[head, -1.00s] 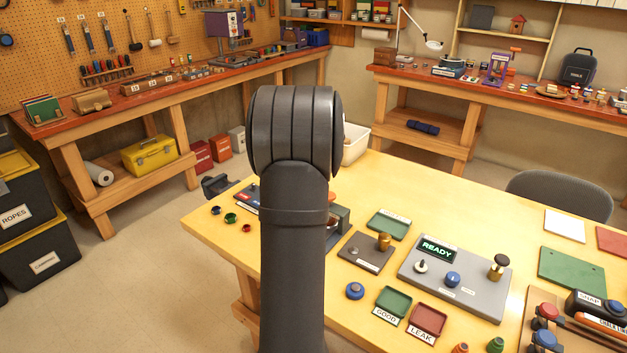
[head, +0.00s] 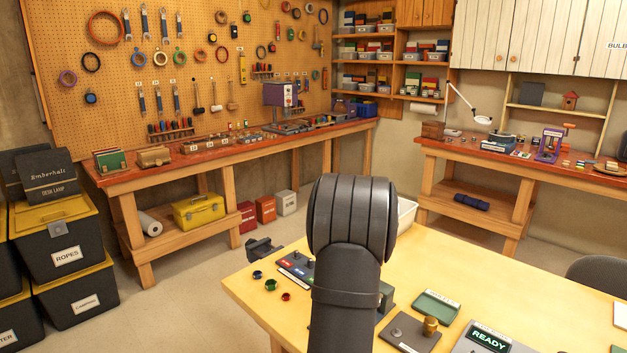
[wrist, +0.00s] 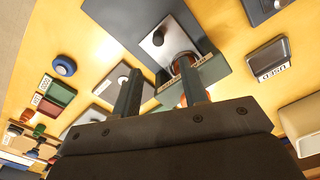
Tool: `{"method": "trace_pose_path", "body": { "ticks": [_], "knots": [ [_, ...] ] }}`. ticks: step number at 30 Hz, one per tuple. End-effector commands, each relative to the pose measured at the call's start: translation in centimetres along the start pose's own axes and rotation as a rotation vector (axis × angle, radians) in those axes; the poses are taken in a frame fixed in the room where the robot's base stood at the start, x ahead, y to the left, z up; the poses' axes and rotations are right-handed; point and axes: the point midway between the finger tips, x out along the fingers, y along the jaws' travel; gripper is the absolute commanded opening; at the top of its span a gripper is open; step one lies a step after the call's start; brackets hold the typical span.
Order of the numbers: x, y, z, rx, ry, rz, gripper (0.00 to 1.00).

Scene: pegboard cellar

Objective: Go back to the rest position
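My gripper (wrist: 160,68) shows in the wrist view as two dark fingers standing apart with a gap between them, and no object is seen gripped there. In the head view my own dark arm stands in the lower middle and hides the gripper.
The yellow table (head: 465,268) carries a green tray (head: 436,305), a brown plate with a brass knob (head: 430,325), a panel reading READY (head: 488,338) and small coloured caps (head: 271,285). A dark clamp-like shape (head: 262,248) is at its left edge. Open floor lies left.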

Motion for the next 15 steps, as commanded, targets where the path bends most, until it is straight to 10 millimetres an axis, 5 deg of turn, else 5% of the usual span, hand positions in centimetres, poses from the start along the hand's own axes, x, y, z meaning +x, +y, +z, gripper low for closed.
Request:
{"method": "trace_pose_path", "body": {
  "ticks": [15],
  "knots": [
    [9.3,0.1,0.1,0.0,-0.003,0.004,0.4]
  ]
}}
